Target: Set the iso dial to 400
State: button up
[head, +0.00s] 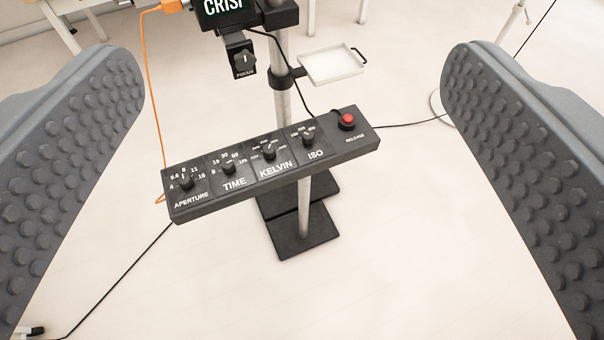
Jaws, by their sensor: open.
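The ISO dial (308,139) is a small black knob on a long black control panel (350,149). Small white numbers arc above it, too small to read surely, and I cannot tell which one it points at. The panel is mounted on a metal pole and also bears the aperture dial (185,182), the time dial (228,168), the kelvin dial (269,153) and a red release button (347,121). My gripper (298,130) is wide open, with its two studded grey fingers at the left and right edges. The panel shows between them, apart from both, and nothing is held.
Above the panel are a black focus knob (243,62), a screen reading "CRISP" or similar (224,8), cut off at the top, and a small white tray (331,65). Black cables and an orange cable (152,90) run beside the panel. The pole stands on a black base (303,232); pale floor around is mostly clear.

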aim_at(308, 136)
jog(key=u, duration=0.75)
jog(key=i, duration=1.1)
jog(key=z, duration=1.2)
